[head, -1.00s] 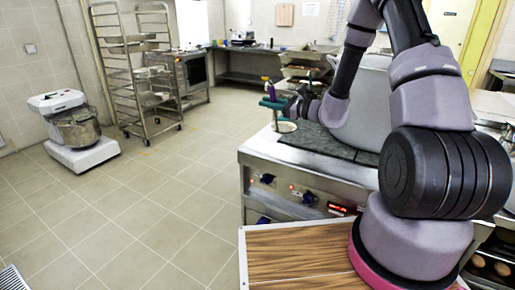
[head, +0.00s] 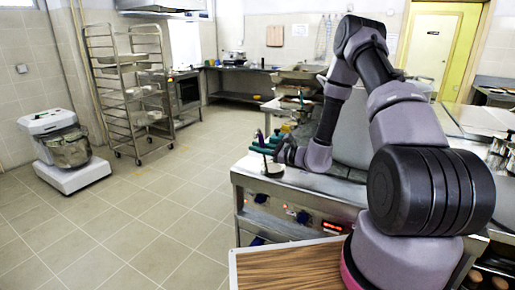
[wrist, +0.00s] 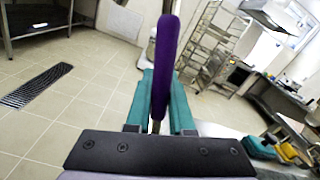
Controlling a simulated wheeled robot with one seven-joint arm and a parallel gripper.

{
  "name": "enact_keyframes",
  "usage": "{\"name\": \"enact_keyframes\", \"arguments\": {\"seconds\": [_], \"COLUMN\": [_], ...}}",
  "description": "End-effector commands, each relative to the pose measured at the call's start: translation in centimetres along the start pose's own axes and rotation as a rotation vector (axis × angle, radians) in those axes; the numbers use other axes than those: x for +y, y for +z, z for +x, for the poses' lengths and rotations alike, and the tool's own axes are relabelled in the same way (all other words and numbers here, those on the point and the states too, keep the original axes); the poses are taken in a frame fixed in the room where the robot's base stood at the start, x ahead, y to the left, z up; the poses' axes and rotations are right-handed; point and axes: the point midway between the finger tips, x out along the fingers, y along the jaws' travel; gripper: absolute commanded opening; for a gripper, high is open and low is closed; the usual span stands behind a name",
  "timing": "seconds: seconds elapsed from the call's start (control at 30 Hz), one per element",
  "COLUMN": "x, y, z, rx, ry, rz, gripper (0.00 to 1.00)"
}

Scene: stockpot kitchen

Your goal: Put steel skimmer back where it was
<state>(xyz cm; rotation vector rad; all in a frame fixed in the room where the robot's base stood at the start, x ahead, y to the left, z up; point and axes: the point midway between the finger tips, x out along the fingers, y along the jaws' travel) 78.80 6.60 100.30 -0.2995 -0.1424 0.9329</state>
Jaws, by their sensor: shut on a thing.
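My gripper (wrist: 160,102) has teal fingers, shut on the steel skimmer's purple handle (wrist: 164,62) in the wrist view. The handle stands nearly upright in that picture, with a short piece of thin shaft below it between the fingers. In the head view my gripper (head: 268,143) is small, over the near left end of the steel counter (head: 255,177). A small pale round shape lies just below it there; I cannot tell what it is or whether the skimmer touches it.
A wheeled rack (head: 127,95) and a white mixer (head: 62,150) stand on the tiled floor to the left. A wooden board (head: 290,268) lies in front. The wrist view shows a floor grate (wrist: 35,85) and a yellow item (wrist: 257,148) at right. The floor left of the counter is clear.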

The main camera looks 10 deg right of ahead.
Motion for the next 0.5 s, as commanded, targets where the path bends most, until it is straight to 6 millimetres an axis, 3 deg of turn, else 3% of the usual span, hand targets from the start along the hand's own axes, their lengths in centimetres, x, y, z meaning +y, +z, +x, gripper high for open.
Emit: {"name": "enact_keyframes", "arguments": {"seconds": [0.17, 0.2, 0.27, 0.5], "x": [0.09, 0.09, 0.08, 0.08], "y": [-0.28, -0.27, -0.26, -0.25], "z": [0.01, 0.01, 0.01, 0.00], "rx": [0.000, 0.000, 0.000, 0.000], "ry": [0.000, 0.000, 0.000, 0.000], "rz": [0.000, 0.000, 0.000, 0.000], "gripper": [0.00, 0.32, 0.51, 0.51]}}
